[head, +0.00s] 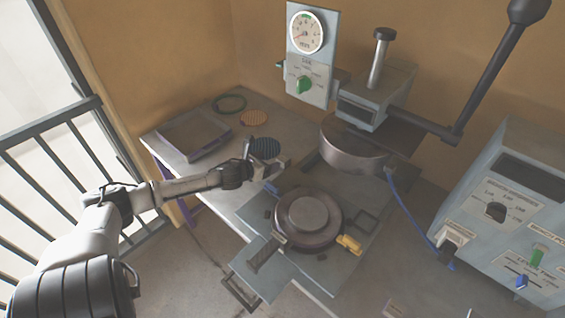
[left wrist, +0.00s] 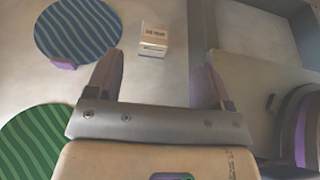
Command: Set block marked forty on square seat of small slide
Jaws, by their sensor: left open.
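My left gripper (head: 276,168) reaches in from the left over the pale table, near the dark striped disc. In the left wrist view the left gripper (left wrist: 161,62) is open, its two fingers wide apart with nothing between them. A small pale block (left wrist: 154,39) with dark lettering lies just beyond the fingertips; the lettering is too small to read. A metal slide plate (head: 262,262) with a loop handle is at the front of the press; I cannot tell whether it has the square seat. My right gripper is not in view.
A control box (head: 510,215) stands at far right.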

